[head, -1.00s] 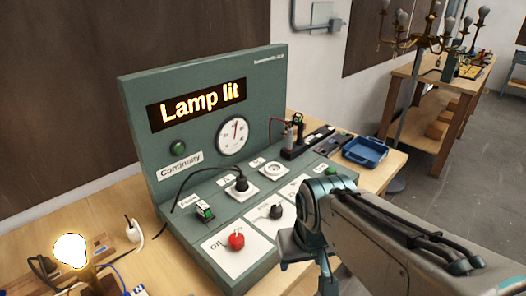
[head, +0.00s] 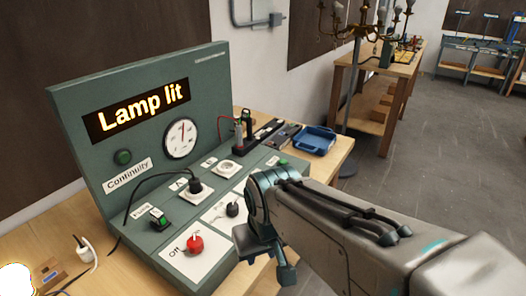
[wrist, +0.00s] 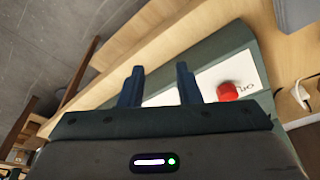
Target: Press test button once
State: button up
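The green test panel (head: 75,125) stands on the wooden bench, and its display (head: 137,108) reads "Lamp lit". A small green button (head: 283,162) sits at the right end of its sloped deck, just above my arm; I cannot read a label for it. A red knob (head: 196,243) marked "Off" and a black knob (head: 232,209) are on white plates at the front. My gripper (head: 268,257) is at the panel's front edge, right of the red knob. In the wrist view its fingers (wrist: 160,88) are apart and empty, with the red knob (wrist: 228,91) right of them.
A green rocker switch (head: 160,219), a black plug (head: 196,187) with its cable and a round dial (head: 181,138) are on the panel. A blue tray (head: 315,140) lies behind it on the bench. A glowing bulb (head: 16,281) is at the lower left. Open floor lies to the right.

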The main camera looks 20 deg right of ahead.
grip_shut()
dwell(1.4)
